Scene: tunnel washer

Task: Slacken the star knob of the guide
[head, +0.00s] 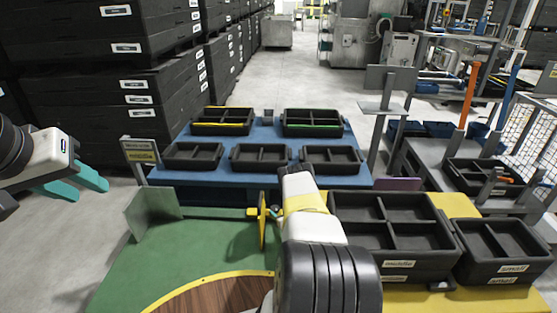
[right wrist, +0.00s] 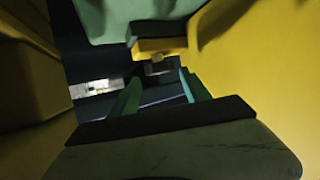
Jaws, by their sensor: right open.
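A thin yellow upright plate (head: 262,228), which looks like the guide, stands on the green table top (head: 205,240). A small dark and yellow part (head: 273,211) beside it may be the star knob; its shape is too small to tell. A small knob-like part (right wrist: 157,58) under a yellow block (right wrist: 158,46) shows beyond the fingertips. My left gripper (head: 78,187) is open and empty at far left.
Large yellow surfaces (right wrist: 245,70) fill both sides of the right wrist view. A blue table (head: 260,182) with several black trays lies behind. Black divided bins (head: 395,265) stand right of my right arm. A grey angled panel (head: 152,212) stands at the green table's left.

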